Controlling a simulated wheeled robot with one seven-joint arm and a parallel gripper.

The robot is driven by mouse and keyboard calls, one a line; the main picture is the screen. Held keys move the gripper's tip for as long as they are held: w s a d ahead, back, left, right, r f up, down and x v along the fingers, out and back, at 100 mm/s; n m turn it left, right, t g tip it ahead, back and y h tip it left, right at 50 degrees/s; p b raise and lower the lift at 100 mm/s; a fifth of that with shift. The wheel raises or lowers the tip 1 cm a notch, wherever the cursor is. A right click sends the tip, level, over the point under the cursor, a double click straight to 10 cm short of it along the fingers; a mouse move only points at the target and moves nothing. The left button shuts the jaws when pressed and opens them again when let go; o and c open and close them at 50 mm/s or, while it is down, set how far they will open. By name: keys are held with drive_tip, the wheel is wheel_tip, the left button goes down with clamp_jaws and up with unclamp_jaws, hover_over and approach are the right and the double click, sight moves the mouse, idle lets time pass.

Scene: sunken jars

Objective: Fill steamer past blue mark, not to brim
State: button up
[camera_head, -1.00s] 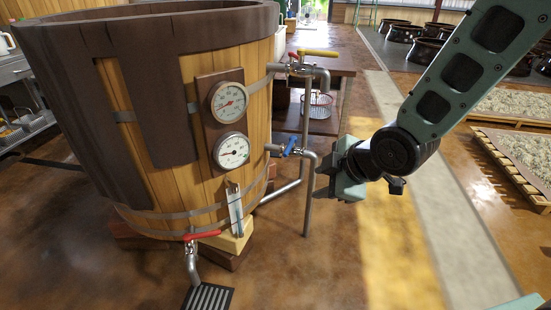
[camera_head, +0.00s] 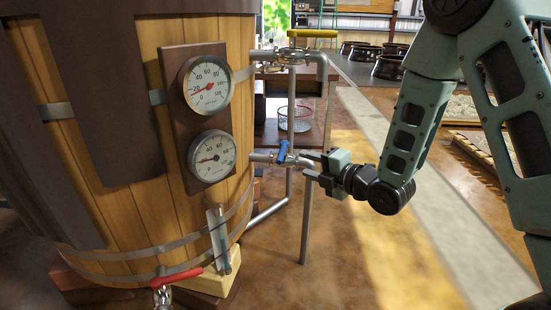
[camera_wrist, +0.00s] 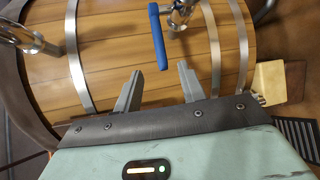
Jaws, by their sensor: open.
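The steamer is a large wooden barrel (camera_head: 120,215) with metal hoops, filling the left of the head view. A slim upright tube gauge (camera_head: 218,238) is low on its front; I cannot make out a blue mark or water level. A blue valve handle (camera_head: 283,151) sits on the lower side pipe, and a yellow handle (camera_head: 313,33) on the upper one. My gripper (camera_head: 308,165) is open and empty, just right of the blue handle. In the wrist view, the blue handle (camera_wrist: 158,40) is ahead of and between my open fingers (camera_wrist: 160,75), apart from them.
A red-handled valve (camera_head: 178,276) is at the barrel's bottom front. Two dials (camera_head: 206,84) are on a dark panel. A vertical pipe (camera_head: 307,220) stands close to my gripper. A table with a wire basket (camera_head: 295,120) is behind.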

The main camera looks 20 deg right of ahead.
sight(280, 156)
drive_tip(key=b+x, duration=0.3)
drive_tip(key=x, duration=0.8)
drive_tip(key=shift+w+a+f, duration=0.15)
drive_tip(key=shift+f, duration=0.1)
drive_tip(key=shift+w+a+b, duration=0.3)
drive_tip(key=shift+w+b, duration=0.05)
drive_tip(key=shift+w, duration=0.3)
drive_tip(key=shift+c, duration=0.3)
clamp_jaws()
